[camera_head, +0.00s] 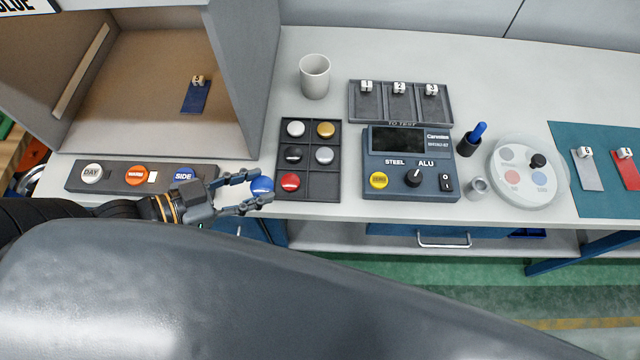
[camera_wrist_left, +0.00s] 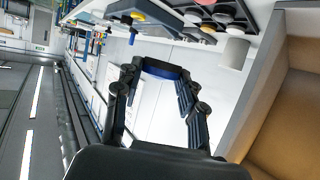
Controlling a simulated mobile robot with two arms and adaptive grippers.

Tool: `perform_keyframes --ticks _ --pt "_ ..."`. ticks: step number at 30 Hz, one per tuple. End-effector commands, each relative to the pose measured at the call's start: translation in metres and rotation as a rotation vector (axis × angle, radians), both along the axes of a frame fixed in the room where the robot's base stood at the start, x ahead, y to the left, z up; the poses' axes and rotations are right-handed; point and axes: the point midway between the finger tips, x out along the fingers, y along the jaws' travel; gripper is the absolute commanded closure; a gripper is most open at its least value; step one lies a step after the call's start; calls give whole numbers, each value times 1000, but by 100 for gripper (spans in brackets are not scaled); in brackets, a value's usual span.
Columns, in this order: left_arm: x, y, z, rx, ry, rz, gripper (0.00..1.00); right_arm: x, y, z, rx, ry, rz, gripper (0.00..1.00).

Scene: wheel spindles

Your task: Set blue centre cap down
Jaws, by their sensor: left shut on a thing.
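The blue centre cap (camera_head: 262,188) is between the fingertips of my left gripper (camera_head: 261,186), which is shut on it. They are at the left side of the dark cap tray (camera_head: 308,164), near the bench's front edge. In the left wrist view the cap (camera_wrist_left: 165,69) shows as a dark blue band between the fingers. The tray holds a white, a gold, a black, a silver and a red cap. Its front right compartment (camera_head: 323,187) is empty. I cannot tell the cap's height above the bench. My right gripper is not in view.
A panel with labelled buttons (camera_head: 140,178) lies left of the gripper, before an open grey cabinet (camera_head: 245,75). A white cup (camera_head: 314,76) stands behind the tray. A tester (camera_head: 410,160) stands close to the tray's right. A round grey-white dish (camera_head: 525,170) is farther right.

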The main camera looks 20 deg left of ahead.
Motion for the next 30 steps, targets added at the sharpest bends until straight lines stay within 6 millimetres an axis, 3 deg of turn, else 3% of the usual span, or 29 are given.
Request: perform_keyframes --ticks 1,7,9,24,30 --pt "4 -3 -10 -2 -4 0 92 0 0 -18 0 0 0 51" --pt "14 -12 -17 -1 -6 1 92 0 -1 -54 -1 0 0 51" --pt "22 -16 -13 -1 -7 5 92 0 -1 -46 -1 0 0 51" --pt "67 -54 -36 -3 -7 2 92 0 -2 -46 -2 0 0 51" --pt "88 -71 -70 -2 -1 4 92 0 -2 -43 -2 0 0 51"
